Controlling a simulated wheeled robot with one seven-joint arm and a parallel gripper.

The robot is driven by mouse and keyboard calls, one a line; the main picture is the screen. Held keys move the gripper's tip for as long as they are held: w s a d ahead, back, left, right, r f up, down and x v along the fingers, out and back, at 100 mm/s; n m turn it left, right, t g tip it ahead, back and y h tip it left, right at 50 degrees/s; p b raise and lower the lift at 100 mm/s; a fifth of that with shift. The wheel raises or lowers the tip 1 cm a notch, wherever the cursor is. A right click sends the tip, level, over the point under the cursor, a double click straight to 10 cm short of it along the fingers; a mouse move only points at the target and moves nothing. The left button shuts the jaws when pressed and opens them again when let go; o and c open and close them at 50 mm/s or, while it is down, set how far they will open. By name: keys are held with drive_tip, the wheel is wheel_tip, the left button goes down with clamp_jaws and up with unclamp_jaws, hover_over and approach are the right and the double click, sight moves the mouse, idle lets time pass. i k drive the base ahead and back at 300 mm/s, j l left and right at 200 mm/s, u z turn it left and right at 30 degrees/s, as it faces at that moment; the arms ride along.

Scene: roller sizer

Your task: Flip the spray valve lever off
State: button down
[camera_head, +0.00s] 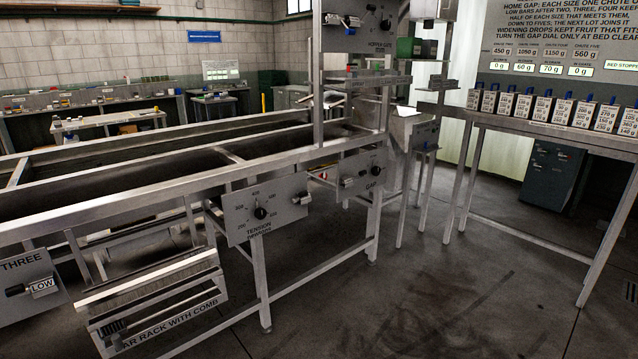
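No plate that I can read names the spray valve, so I cannot tell which lever is its own. A small metal lever (302,198) sticks out at the right of the panel marked tension (240,222). Another lever block (347,183) is at the left of the panel marked gap (357,163). A further lever (332,19) is on the upper panel (352,40), whose label seems to read hopper gate. A label plate (378,82) below it is too small to read. My gripper is not in view.
The long metal sizer frame (150,160) runs across the left and middle. A bar rack (160,300) juts out at the front left. A table (560,133) with several small labelled boxes stands at the right. The dark floor (440,290) between them is clear.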

sight(348, 31)
drive_tip(key=i, duration=3.3)
drive_tip(key=u, duration=0.1)
